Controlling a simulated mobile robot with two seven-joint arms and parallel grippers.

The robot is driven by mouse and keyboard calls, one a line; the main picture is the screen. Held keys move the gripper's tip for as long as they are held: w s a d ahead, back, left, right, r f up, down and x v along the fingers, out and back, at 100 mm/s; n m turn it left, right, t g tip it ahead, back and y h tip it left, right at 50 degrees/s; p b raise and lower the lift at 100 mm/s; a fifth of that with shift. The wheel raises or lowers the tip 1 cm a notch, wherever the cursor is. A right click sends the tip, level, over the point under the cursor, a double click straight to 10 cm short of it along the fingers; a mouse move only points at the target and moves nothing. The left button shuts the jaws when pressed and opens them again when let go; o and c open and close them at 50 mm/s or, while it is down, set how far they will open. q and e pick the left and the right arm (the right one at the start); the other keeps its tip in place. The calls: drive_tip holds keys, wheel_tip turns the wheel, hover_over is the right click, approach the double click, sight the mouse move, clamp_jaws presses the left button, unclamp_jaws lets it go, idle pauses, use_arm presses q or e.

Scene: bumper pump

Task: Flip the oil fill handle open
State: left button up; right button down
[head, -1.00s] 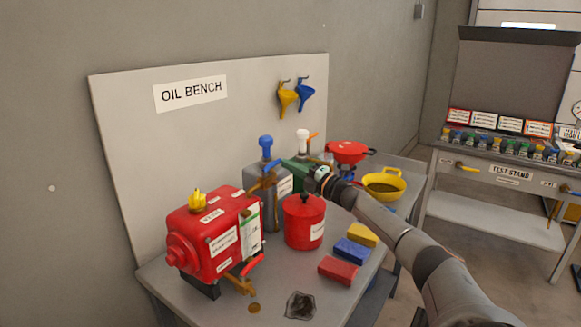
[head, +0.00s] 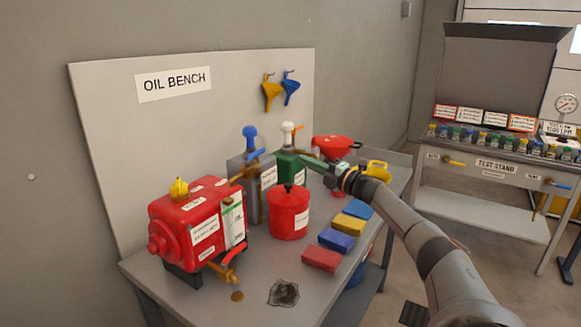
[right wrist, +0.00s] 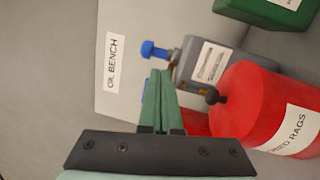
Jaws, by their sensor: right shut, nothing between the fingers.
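The red pump (head: 185,228) sits at the left of the bench, with a yellow cap (head: 179,187) on top and a brass spout with a red lever (head: 236,248) low at its front. A grey can (head: 250,205) with a blue cap and a brass tap with a blue handle (head: 256,154) stands behind it; I cannot tell which part is the oil fill handle. My right gripper (head: 303,161) is shut and empty, in front of the green can (head: 285,182), apart from the pump. Its green fingers show shut in the right wrist view (right wrist: 160,73). My left gripper is not in view.
A red rag can (head: 288,212) stands right of the pump. Red, blue and yellow blocks (head: 342,242) lie along the bench's right side. A red funnel (head: 335,146) and a yellow container (head: 377,170) are behind my right arm. A dark stain (head: 284,292) marks the front.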

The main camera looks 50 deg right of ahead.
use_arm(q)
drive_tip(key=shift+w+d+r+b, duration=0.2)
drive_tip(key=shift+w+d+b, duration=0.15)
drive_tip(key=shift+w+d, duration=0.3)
use_arm(e)
drive_tip(key=shift+s+d+f, duration=0.1)
drive_tip(key=shift+s+d, duration=0.85)
drive_tip(key=shift+d, duration=0.25)
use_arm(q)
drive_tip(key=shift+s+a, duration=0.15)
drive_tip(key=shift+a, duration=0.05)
